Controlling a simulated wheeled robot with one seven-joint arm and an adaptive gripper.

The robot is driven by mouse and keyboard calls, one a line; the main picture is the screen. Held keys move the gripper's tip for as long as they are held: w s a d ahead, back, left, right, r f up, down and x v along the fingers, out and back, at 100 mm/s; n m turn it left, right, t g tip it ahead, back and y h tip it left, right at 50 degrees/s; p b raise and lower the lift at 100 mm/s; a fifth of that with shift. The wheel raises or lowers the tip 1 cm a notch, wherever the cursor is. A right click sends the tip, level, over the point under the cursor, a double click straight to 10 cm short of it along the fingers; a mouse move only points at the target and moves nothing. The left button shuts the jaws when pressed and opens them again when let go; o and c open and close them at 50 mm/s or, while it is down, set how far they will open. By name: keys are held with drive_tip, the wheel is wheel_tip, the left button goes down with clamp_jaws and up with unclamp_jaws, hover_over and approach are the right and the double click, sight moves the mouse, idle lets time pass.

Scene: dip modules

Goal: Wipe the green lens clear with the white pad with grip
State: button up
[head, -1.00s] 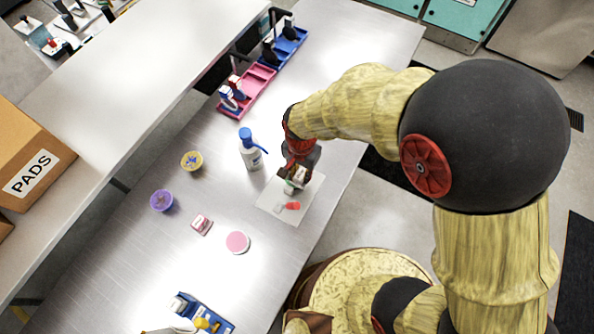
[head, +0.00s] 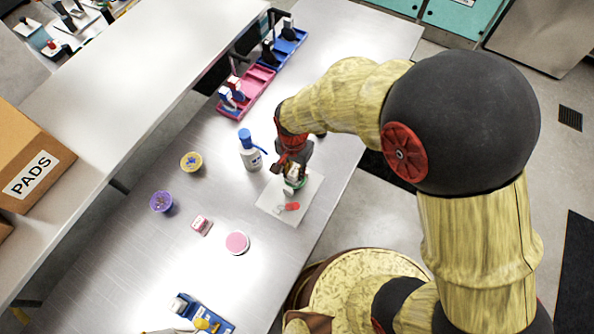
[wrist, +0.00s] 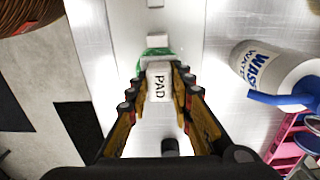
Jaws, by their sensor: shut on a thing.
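The white pad with grip (wrist: 160,82), marked PAD, is between the fingers of my gripper (wrist: 158,74) in the wrist view. My gripper is shut on it. A green piece (wrist: 152,54), which looks like the green lens, shows just beyond and partly under the pad's far end. The pad hides much of it, and I cannot tell whether they touch. In the head view my gripper (head: 291,181) is low over the upper part of the pale mat (head: 309,193).
A red piece (head: 292,206) lies on the mat near my gripper. A white wash bottle with a blue top (head: 249,152) stands close by on the left. Pink and blue trays (head: 247,93) stand behind.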

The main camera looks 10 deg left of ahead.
drive_tip(key=shift+w+a+r, duration=0.1)
drive_tip(key=shift+w+a, duration=0.1)
drive_tip(key=shift+a, duration=0.3)
drive_tip(key=shift+w+a, duration=0.2)
drive_tip(key=shift+a, duration=0.3)
drive_tip(key=shift+s+d+f, duration=0.1)
drive_tip(key=shift+f, duration=0.1)
drive_tip(key=shift+s+d+f, duration=0.15)
drive_tip(key=shift+s+d, duration=0.2)
drive_tip(key=shift+d, duration=0.25)
drive_tip(key=shift+s+d+f, duration=0.1)
drive_tip(key=shift+s+d, duration=0.2)
drive_tip(key=shift+d, duration=0.25)
drive_tip(key=shift+s+d+p, duration=0.3)
drive_tip(key=shift+s+d, duration=0.1)
drive_tip(key=shift+d, duration=0.45)
drive_tip(key=shift+r, duration=0.15)
drive_tip(key=shift+w+r, duration=0.1)
drive_tip(key=shift+w, duration=0.1)
